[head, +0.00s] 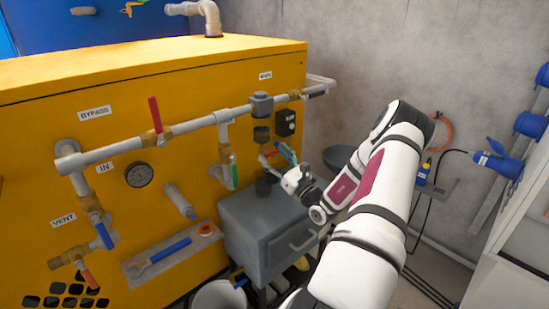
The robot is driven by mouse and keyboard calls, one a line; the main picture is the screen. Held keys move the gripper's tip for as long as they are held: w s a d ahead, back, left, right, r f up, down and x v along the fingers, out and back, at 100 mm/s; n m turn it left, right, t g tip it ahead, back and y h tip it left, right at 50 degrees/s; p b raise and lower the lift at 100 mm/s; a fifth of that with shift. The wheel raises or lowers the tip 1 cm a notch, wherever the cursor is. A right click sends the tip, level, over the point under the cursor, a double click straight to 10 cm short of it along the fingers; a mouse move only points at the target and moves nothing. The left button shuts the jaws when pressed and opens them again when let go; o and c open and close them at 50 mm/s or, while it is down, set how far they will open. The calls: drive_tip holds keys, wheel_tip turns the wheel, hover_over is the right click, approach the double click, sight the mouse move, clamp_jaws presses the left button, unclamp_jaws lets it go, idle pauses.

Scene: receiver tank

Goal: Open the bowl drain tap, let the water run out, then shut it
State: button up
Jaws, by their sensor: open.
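The filter unit (262,104) is on the grey pipe, right of centre in the head view, with a dark bowl (261,135) under it. A small red lever (271,153) shows just below the bowl and seems to be the drain tap; its exact position is hard to read. My gripper (274,167) is open, close in front of and below the bowl. I cannot tell whether it touches the tap. My wrist and the gripper partly hide the area under the bowl. No water is visible.
A grey cabinet (262,222) stands below the gripper. A red-handled valve (155,115) is on the pipe to the left. A white bucket (219,296) stands at the lower middle. A shelf with a blue-handled tool (171,249) juts from the yellow housing (200,75). A concrete wall (350,60) is behind.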

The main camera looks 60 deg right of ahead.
drive_tip(key=c, duration=1.2)
drive_tip(key=shift+o, duration=0.2)
drive_tip(key=shift+m+p, duration=0.3)
drive_tip(key=shift+p, duration=0.05)
drive_tip(key=shift+a+f+m+g+h+p, duration=0.2)
drive_tip(key=shift+m+g+h+p, duration=0.7)
drive_tip(key=shift+m+p, duration=1.5)
drive_tip(key=shift+a+f+m+g+h+p, duration=0.15)
drive_tip(key=shift+m+g+h+p, duration=0.7)
drive_tip(key=shift+m+p, duration=1.55)
drive_tip(key=shift+a+f+m+g+h+p, duration=0.2)
drive_tip(key=shift+m+g+h+p, duration=0.7)
drive_tip(key=shift+m+p, duration=1.5)
drive_tip(key=shift+w+m+b, duration=0.1)
drive_tip(key=shift+m+b, duration=0.3)
drive_tip(key=shift+m, duration=0.2)
